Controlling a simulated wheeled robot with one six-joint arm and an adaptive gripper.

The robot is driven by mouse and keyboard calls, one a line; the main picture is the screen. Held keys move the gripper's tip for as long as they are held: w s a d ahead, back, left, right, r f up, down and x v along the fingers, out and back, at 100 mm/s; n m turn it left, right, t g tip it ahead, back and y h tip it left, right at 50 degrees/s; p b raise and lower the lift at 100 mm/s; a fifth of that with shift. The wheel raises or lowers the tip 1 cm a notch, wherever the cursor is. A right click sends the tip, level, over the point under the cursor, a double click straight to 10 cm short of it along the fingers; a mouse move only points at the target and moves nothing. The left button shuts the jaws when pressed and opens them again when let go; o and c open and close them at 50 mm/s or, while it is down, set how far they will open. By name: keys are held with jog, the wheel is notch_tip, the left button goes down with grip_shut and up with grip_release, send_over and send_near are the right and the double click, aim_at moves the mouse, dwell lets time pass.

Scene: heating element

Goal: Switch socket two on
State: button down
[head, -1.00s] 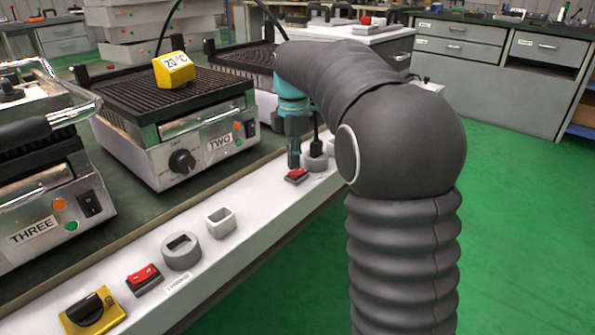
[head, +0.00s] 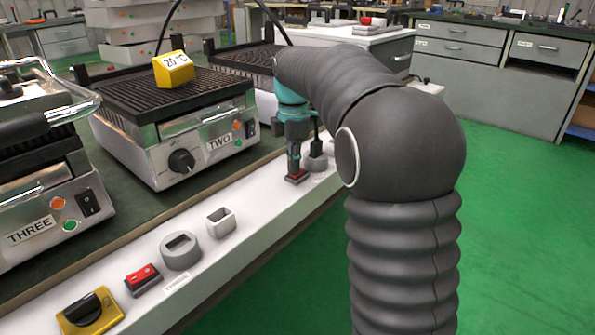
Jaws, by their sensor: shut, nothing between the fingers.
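The red rocker switch of socket two (head: 296,178) sits on the white ledge in front of the heating element labelled TWO (head: 180,130). My gripper (head: 294,172) is shut and empty, pointing down with its tips at this switch; they seem to touch it, and partly cover it. Whether the switch is on or off cannot be told. Just right of it is a grey round socket (head: 317,163) with a dark plug in it. Unit TWO has a black knob, a dark switch and small orange and green lamps.
A yellow 20 °C block (head: 174,69) rests on unit TWO's grill. Unit THREE (head: 38,200) stands at the left. On the ledge are another red switch (head: 142,276), an empty round socket (head: 180,250), a square holder (head: 220,221) and a yellow-based black knob (head: 90,311).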

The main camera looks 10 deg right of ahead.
jog(key=shift+f, duration=0.4)
jog(key=shift+r, duration=0.1)
notch_tip(320, 180, up, 7)
jog(key=p, duration=0.6)
jog(key=shift+p, duration=0.4)
dwell(0.3)
